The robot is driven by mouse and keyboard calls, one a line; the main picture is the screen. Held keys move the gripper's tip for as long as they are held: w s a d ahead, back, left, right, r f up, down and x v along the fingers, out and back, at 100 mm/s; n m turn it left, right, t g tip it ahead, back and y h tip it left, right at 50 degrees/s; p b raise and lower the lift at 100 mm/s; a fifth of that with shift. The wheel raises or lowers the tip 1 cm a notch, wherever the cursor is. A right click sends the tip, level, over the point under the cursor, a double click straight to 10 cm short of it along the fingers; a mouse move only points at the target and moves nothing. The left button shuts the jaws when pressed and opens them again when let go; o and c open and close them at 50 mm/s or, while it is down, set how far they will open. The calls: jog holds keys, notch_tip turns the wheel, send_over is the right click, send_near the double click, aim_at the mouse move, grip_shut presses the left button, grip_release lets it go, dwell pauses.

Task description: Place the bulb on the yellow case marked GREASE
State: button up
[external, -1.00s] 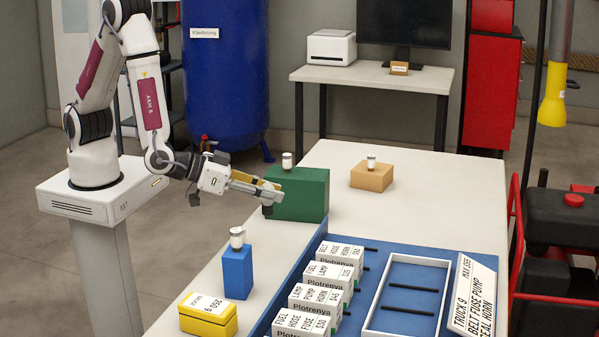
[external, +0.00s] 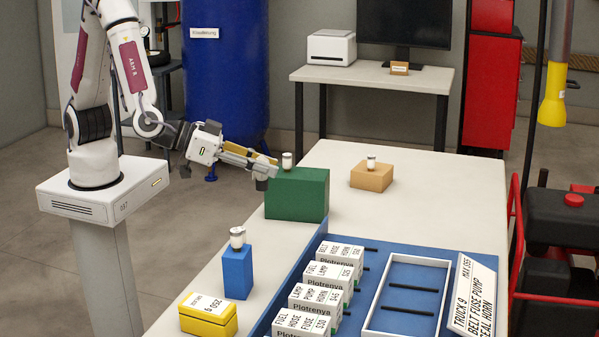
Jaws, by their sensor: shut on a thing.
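My gripper (external: 264,170) is shut on a small greyish piece (external: 261,183) at its fingertips, which appears to be a bulb but is mostly hidden by the fingers. It is in the air just left of the green block (external: 297,195), near that block's top. A small white-topped bulb (external: 287,160) stands upright on the green block, beside the fingertips. The yellow case (external: 208,317) sits at the front left of the table. Its white top label is too small and turned to read surely. Its top is bare.
Another bulb (external: 237,238) stands on a blue block (external: 237,273) between my gripper and the yellow case. A third bulb (external: 371,162) stands on an orange block (external: 371,178). White boxes (external: 315,300) and an open white tray (external: 408,261) occupy the blue mat.

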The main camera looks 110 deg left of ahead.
jog(key=d+m+h, duration=0.3)
jog(key=d, duration=1)
jog(key=m+t+h, duration=0.1)
jog(key=m+h, duration=0.1)
jog(key=h, duration=0.1)
send_over(208, 304)
jog(key=shift+f, duration=2.5)
jog(key=shift+f, duration=0.1)
jog(key=shift+w+d+f, duration=0.1)
jog(key=shift+f, duration=2.7)
jog(key=shift+m, duration=0.3)
jog(key=shift+f, duration=2.1)
jog(key=shift+f, duration=0.15)
